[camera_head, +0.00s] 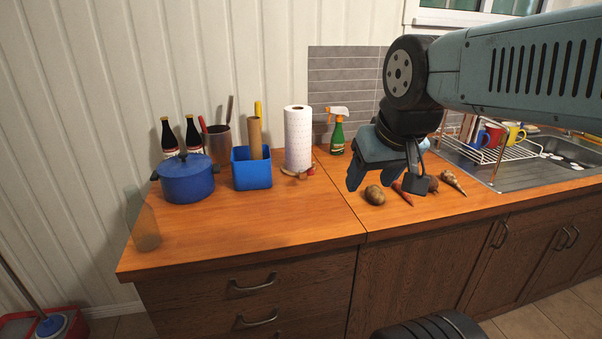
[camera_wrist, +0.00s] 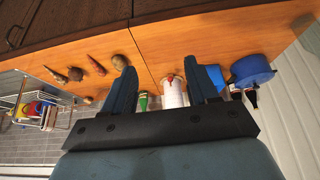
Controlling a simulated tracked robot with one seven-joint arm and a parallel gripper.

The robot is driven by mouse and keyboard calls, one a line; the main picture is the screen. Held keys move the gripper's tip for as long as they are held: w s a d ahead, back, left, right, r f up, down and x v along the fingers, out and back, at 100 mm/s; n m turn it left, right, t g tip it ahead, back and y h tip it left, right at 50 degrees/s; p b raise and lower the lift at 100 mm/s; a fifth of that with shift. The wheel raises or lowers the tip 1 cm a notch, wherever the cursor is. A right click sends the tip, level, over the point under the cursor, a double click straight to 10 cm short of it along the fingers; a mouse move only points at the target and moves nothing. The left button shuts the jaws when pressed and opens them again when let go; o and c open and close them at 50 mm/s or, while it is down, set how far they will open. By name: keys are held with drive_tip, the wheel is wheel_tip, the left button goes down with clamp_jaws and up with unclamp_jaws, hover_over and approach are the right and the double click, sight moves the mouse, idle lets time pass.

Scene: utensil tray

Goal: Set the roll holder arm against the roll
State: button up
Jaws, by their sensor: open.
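A white paper roll (camera_head: 298,138) stands upright on the counter in the head view. It also shows in the wrist view (camera_wrist: 174,96), where the scene looks upside down. A wooden holder base (camera_head: 290,173) shows under the roll. A small red part (camera_head: 311,170) sits at its lower right, and a red knob (camera_wrist: 170,78) shows by the roll in the wrist view. I cannot make out the rest of the holder arm or its gap to the roll. My gripper (camera_head: 384,186) is open and empty, above the counter, right of and apart from the roll.
A blue bin (camera_head: 251,172) and blue pot (camera_head: 187,184) stand left of the roll. A spray bottle (camera_head: 337,135) stands right behind it. A potato (camera_head: 375,195) and other vegetables lie below my gripper. The counter's front left is mostly clear, apart from a glass (camera_head: 147,232).

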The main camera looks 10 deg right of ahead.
sight(309, 170)
idle(0.3)
drive_tip(key=shift+c, duration=0.7)
drive_tip(key=shift+w+a+f, duration=0.1)
drive_tip(key=shift+f, duration=0.1)
drive_tip(key=w+a+f+m+g+y, duration=0.45)
drive_tip(key=w+f+m+y, duration=0.6)
drive_tip(key=m, duration=0.35)
drive_tip(key=w+d+f+m+t, duration=0.3)
drive_tip(key=w+d+m+t, duration=0.1)
drive_tip(key=w+d+m, duration=0.1)
drive_tip(key=w+d+f+m+t+y, duration=0.1)
drive_tip(key=w+d+f+m+t, duration=0.2)
drive_tip(key=m, duration=0.4)
drive_tip(key=w+d+f+m+t, duration=0.2)
drive_tip(key=w+d+m+t, duration=0.3)
drive_tip(key=w+d+m, duration=0.1)
drive_tip(key=shift+w+d+f+t, duration=0.25)
drive_tip(key=shift+w+d+f, duration=0.2)
drive_tip(key=shift+w, duration=0.25)
drive_tip(key=x, duration=1.3)
drive_tip(key=shift+w+a+r, duration=0.15)
drive_tip(key=shift+w+a, duration=0.1)
